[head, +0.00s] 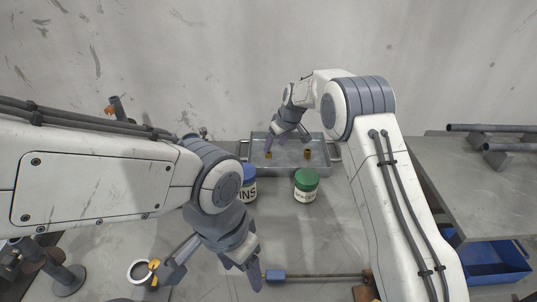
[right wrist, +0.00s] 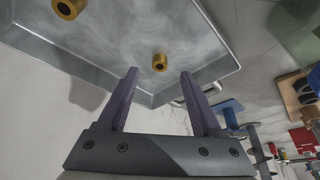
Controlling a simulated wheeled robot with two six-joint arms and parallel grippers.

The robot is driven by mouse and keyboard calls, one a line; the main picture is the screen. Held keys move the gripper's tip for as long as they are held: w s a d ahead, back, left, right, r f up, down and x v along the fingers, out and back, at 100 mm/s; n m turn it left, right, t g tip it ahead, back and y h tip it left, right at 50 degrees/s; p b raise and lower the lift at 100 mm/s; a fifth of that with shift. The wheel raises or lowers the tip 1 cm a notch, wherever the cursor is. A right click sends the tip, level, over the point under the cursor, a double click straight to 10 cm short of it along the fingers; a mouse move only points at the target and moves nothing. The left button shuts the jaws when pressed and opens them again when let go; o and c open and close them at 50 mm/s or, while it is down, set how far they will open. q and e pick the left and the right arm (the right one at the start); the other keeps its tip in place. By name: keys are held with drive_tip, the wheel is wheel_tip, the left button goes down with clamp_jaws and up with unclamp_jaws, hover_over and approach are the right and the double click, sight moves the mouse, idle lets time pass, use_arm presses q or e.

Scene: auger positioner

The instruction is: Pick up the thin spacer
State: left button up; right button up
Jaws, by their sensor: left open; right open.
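Two brass ring spacers stand in a grey metal tray (head: 258,170) at the back. The left, smaller-looking one (head: 268,155) seems to be the thin spacer; the right one (head: 307,154) looks taller. My right gripper (head: 287,141) is open and empty above the tray. In the right wrist view, one spacer (right wrist: 159,62) shows beyond and between my right fingertips (right wrist: 159,72), apart from them. The other spacer (right wrist: 68,8) is at the top left, off to the side. My left gripper (head: 214,277) is open and empty low over the front of the table.
A blue-lidded jar (head: 249,186) and a green-lidded jar (head: 306,186) stand in front of the tray. A white ring (head: 139,271) with a yellow part is at the front left. A rod with a blue block (head: 275,275) lies in front. A side bench (head: 485,185) holds pipes, with a blue bin (head: 490,262) beneath.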

sight(270, 154)
drive_tip(key=shift+w+a+p+x, duration=0.15)
drive_tip(key=shift+p+x, duration=0.35)
drive_tip(key=shift+x, duration=0.95)
drive_tip(key=shift+w+a+p+x, duration=0.1)
drive_tip(key=shift+p+x, duration=0.35)
drive_tip(key=shift+x, duration=0.95)
drive_tip(key=shift+r, duration=0.15)
clamp_jaws()
